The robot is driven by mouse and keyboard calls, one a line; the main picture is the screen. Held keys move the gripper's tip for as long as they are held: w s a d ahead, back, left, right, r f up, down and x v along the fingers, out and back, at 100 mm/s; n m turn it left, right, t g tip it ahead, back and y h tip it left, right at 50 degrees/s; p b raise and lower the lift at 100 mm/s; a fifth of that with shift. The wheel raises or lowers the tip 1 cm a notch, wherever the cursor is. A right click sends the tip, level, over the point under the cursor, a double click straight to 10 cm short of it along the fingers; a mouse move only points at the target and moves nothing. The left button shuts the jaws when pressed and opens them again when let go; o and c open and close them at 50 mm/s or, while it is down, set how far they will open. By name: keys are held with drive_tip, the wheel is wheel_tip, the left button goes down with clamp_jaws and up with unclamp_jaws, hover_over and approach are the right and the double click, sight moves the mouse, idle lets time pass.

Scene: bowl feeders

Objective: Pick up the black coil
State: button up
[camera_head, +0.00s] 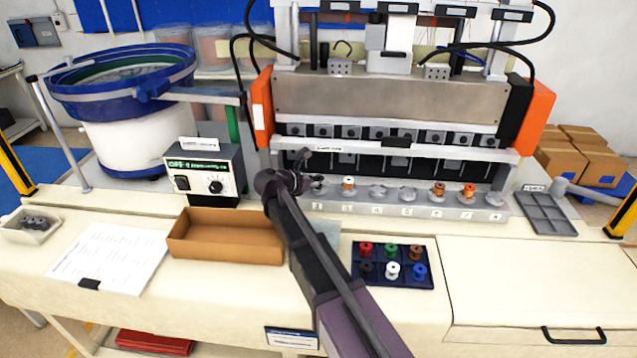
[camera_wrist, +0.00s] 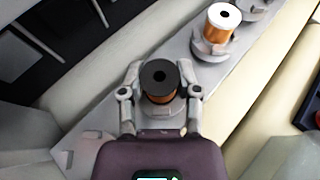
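A black-topped coil (camera_wrist: 159,80) with copper winding stands upright on a holder at the left end of the grey station row, seen in the wrist view. My gripper (camera_wrist: 160,76) has one finger on each side of it, with small gaps showing, so it looks open around the coil. In the head view my gripper (camera_head: 301,181) is at the left end of the row and largely hides that spot. Another black spool (camera_head: 367,268) sits in the front left of the dark blue tray (camera_head: 392,284).
A white-topped copper coil (camera_wrist: 222,22) stands on the neighbouring holder; it also shows in the head view (camera_head: 348,184). Two more coils (camera_head: 439,189) (camera_head: 469,191) stand farther right. The winding machine (camera_head: 390,100) rises just behind the row. A brown box (camera_head: 228,238) lies in front.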

sight(319, 178)
drive_tip(key=shift+c, duration=0.5)
drive_tip(key=shift+r, duration=0.2)
wheel_tip(319, 178, up, 2)
drive_tip(key=shift+r+p, duration=0.1)
drive_tip(key=shift+p, duration=1.15)
drive_tip(key=shift+r+p, duration=0.75)
drive_tip(key=shift+p, duration=0.1)
drive_tip(key=s, duration=0.4)
drive_tip(key=s+d, duration=0.1)
drive_tip(key=s, duration=0.9)
drive_tip(key=shift+s+d+r+p, duration=0.1)
drive_tip(key=shift+d+r+p, duration=0.25)
drive_tip(key=shift+r, duration=0.05)
drive_tip(key=shift+s, duration=0.9)
